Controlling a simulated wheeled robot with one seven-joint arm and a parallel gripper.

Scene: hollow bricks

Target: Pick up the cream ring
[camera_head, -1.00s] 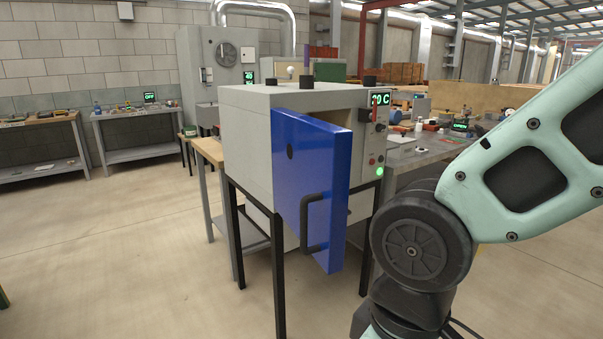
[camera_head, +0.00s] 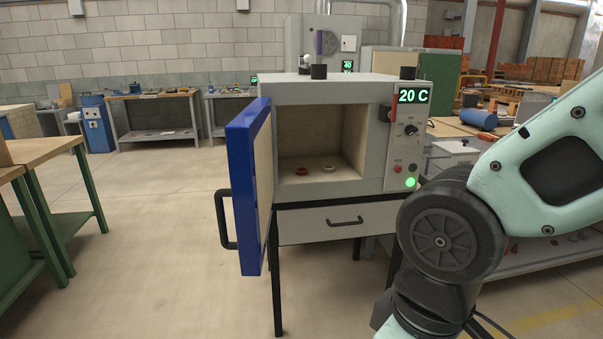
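A small cream ring (camera_head: 328,168) lies on the floor of the open grey oven (camera_head: 285,122), right of the middle of the chamber. A red ring-like piece (camera_head: 302,171) lies to its left, apart from it. The oven's blue door (camera_head: 245,190) stands swung open toward me on the left. My arm shows at the right side of the picture, but my gripper is out of view.
The oven stands on black legs, with a drawer (camera_head: 345,222) under the chamber. Its panel (camera_head: 408,125) reads 20 C with a green light lit. Green-legged benches (camera_head: 85,205) stand at the left. The floor (camera_head: 160,255) between is clear.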

